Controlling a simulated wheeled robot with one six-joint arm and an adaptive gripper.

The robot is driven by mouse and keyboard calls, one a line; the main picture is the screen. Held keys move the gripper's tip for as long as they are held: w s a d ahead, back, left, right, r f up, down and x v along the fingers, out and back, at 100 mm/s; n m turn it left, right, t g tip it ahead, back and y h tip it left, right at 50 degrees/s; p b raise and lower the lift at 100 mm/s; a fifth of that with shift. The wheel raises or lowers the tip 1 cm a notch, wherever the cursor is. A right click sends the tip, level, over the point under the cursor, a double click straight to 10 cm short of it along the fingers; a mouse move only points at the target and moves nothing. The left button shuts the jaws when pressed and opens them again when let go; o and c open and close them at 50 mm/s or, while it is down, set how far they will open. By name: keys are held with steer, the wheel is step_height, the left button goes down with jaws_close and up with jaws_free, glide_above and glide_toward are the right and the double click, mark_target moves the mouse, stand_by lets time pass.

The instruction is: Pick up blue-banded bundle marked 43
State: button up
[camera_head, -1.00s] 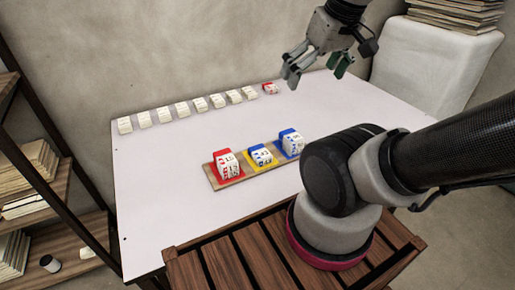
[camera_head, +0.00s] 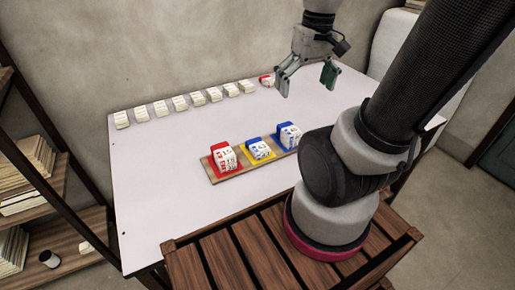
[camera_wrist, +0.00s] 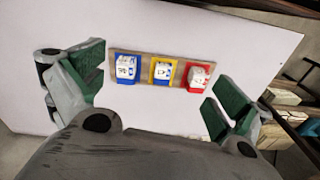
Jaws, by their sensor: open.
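Three bundles of white pieces stand on a wooden strip (camera_head: 238,170). A red-banded bundle (camera_head: 223,158) sits on a red pad at the left. A blue-banded bundle (camera_head: 261,150) sits on a yellow pad in the middle, and another blue-banded bundle (camera_head: 289,136) on a blue pad at the right. Their marks are too small to read surely, so I cannot tell which is 43. My gripper (camera_head: 307,80) is open and empty above the table, beyond the strip. In the wrist view, the strip (camera_wrist: 145,75) lies between its green-padded fingers (camera_wrist: 155,95), apart from them.
A row of several white bundles lies along the back of the white table (camera_head: 150,190), with a red-marked bundle (camera_head: 267,81) at its right end. A shelf with paper stacks (camera_head: 35,185) stands at the left. The table's front left is clear.

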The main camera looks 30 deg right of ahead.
steer(key=w+f+m+g+y, duration=0.1)
steer(key=w+f+m, duration=0.3)
steer(key=f, duration=0.3)
steer(key=w+f+m+g+y, duration=0.1)
steer(key=w+f+m+y, duration=0.2)
steer(key=f, duration=0.4)
steer(key=w+f+m, duration=0.4)
steer(key=w+f, duration=0.1)
steer(key=f, duration=0.1)
steer(key=m+t, duration=0.1)
steer(key=m, duration=0.4)
glide_toward(258, 144)
steer(key=f, duration=0.2)
steer(key=x, duration=0.7)
steer(key=shift+s+a, duration=0.1)
steer(key=shift+a, duration=0.3)
steer(key=shift+c, duration=0.4)
steer(key=c, duration=0.9)
